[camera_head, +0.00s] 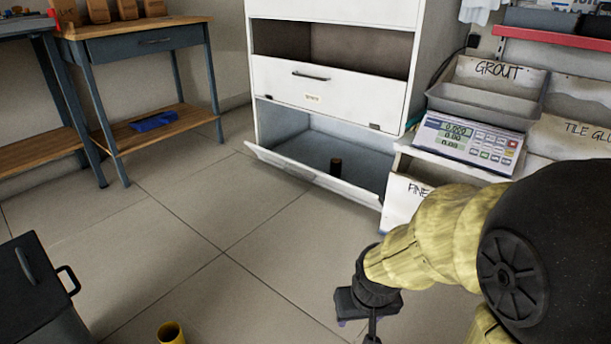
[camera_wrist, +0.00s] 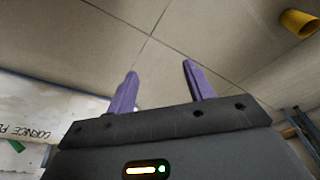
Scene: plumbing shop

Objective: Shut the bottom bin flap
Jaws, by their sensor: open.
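The white cabinet (camera_head: 335,88) stands at the back centre in the head view. Its bottom bin flap (camera_head: 312,176) is open, tilted outward and down near the floor.
A yellow cylinder (camera_head: 171,333) stands on the floor at the front; it also shows in the wrist view (camera_wrist: 299,23). A dark box (camera_head: 40,292) is at the front left. A workbench (camera_head: 150,40) stands at back left, bins and a scale (camera_head: 466,136) at right. The middle floor is clear.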

